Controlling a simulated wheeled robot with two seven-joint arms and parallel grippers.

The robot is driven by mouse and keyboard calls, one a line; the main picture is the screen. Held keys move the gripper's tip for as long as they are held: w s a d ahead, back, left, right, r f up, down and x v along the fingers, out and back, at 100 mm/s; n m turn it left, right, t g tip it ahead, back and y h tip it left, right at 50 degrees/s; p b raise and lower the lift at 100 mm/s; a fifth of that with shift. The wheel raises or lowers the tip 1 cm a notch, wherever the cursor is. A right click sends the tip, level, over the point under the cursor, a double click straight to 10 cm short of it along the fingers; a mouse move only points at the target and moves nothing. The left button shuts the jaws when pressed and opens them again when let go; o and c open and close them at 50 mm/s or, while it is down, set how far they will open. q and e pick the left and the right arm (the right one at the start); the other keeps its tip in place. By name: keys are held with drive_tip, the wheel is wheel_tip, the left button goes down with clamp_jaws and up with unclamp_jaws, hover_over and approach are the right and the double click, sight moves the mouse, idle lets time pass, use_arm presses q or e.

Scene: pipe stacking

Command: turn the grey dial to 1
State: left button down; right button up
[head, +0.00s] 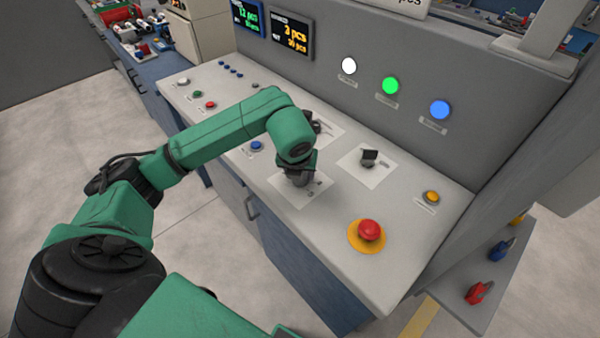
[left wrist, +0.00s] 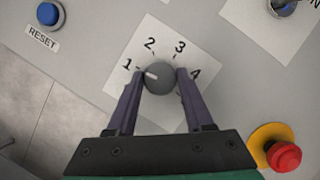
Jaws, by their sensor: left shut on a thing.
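The grey dial (left wrist: 159,78) is round and sits on a white plate (left wrist: 125,92) marked 1, 2, 3 and 4. Its short white pointer mark is at the left of its top and points toward the 1. My left gripper (left wrist: 161,76) is shut on the dial, with one finger on its left side and one on its right. In the head view my left gripper (head: 299,176) is down at the white plate (head: 290,192) on the console and hides the dial. My right gripper is in neither view.
A red emergency button (head: 369,230) on a yellow base stands to the right of the plate. A black switch (head: 369,156) on another plate is behind it. A blue reset button (left wrist: 49,14) is to the left. White, green and blue lamps line the back panel.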

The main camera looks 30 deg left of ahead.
use_arm(q)
drive_tip(key=shift+r, duration=0.1)
drive_tip(key=shift+c, duration=1.4)
unclamp_jaws()
drive_tip(key=v, duration=1.4)
drive_tip(key=shift+s+r+b, duration=0.2)
drive_tip(key=shift+b, duration=0.15)
